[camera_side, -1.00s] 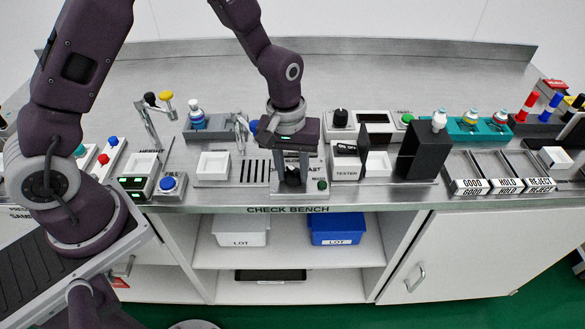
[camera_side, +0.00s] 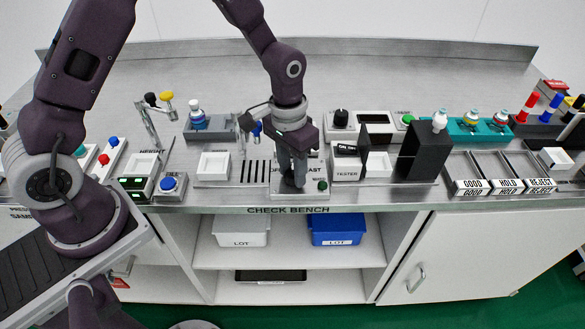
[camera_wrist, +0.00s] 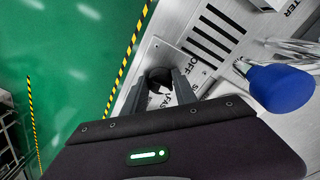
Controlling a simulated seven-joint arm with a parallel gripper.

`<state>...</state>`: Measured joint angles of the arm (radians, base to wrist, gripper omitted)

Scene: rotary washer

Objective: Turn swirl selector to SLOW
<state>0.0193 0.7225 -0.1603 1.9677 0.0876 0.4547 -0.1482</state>
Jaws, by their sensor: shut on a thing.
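The swirl selector is a black knob (camera_wrist: 159,78) on a small metal plate (camera_wrist: 178,57) near the bench's front edge. My gripper (camera_wrist: 163,90) is shut on the knob from above, with one finger on each side of it. In the side view my gripper (camera_side: 293,183) stands over the plate and hides most of the knob. OFF and FAST lettering shows beside the knob; I cannot read SLOW. I cannot see which mark the knob points at.
A blue bulb-shaped part (camera_wrist: 280,88) is close to my gripper. A row of dark slots (camera_side: 256,171) lies left of the plate. A small green button (camera_side: 323,186) is at the plate's right.

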